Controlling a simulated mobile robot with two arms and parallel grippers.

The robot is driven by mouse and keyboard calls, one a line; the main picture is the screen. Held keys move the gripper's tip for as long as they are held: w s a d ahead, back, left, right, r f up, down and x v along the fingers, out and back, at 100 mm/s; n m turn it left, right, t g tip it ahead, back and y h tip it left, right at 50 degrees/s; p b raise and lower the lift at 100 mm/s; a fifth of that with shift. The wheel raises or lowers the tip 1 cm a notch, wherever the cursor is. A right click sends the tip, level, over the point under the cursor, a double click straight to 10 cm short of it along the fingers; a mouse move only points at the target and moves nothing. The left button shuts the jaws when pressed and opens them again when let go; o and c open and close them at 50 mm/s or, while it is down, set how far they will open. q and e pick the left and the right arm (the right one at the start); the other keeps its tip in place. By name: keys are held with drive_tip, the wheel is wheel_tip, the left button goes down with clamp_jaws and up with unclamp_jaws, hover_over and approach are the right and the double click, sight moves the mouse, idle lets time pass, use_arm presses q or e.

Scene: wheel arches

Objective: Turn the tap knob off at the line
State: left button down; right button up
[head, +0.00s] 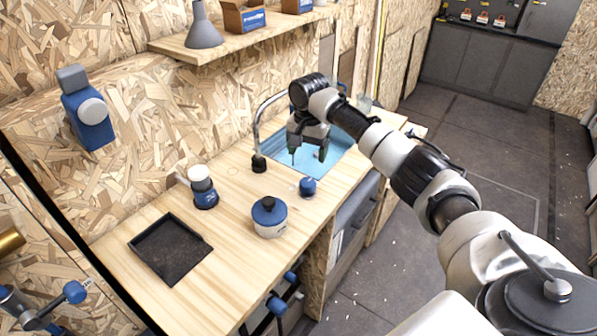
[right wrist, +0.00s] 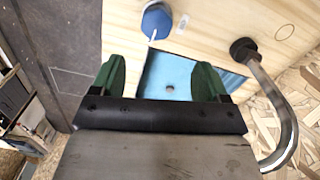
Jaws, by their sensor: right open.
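A blue round tap knob (head: 307,187) sits on the wooden counter at the near side of the sink. In the right wrist view the blue knob (right wrist: 157,22) shows a pale mark at its lower edge, beyond my fingertips. The metal tap (head: 258,122) curves up from a black base (head: 258,163) left of the sink; the pipe also shows in the right wrist view (right wrist: 285,115). My right gripper (head: 308,156) is open and empty above the blue sink basin (head: 342,152), pointing down, apart from the knob. Its green fingers (right wrist: 160,68) are spread. My left gripper is out of view.
A blue-lidded pot (head: 268,217), a blue and white jar (head: 203,187) and a black tray (head: 170,268) stand on the counter. A shelf (head: 225,45) holds a grey funnel and boxes. Counter around the knob is mostly clear.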

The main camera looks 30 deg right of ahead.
sight(308, 181)
drive_tip(key=f, duration=0.4)
drive_tip(key=s+f+p, duration=0.1)
drive_tip(key=f, duration=0.1)
drive_tip(key=shift+f, duration=0.2)
wheel_tip(308, 181, down, 4)
drive_tip(key=shift+w, duration=0.1)
drive_tip(key=shift+c, duration=0.5)
drive_tip(key=c, duration=0.8)
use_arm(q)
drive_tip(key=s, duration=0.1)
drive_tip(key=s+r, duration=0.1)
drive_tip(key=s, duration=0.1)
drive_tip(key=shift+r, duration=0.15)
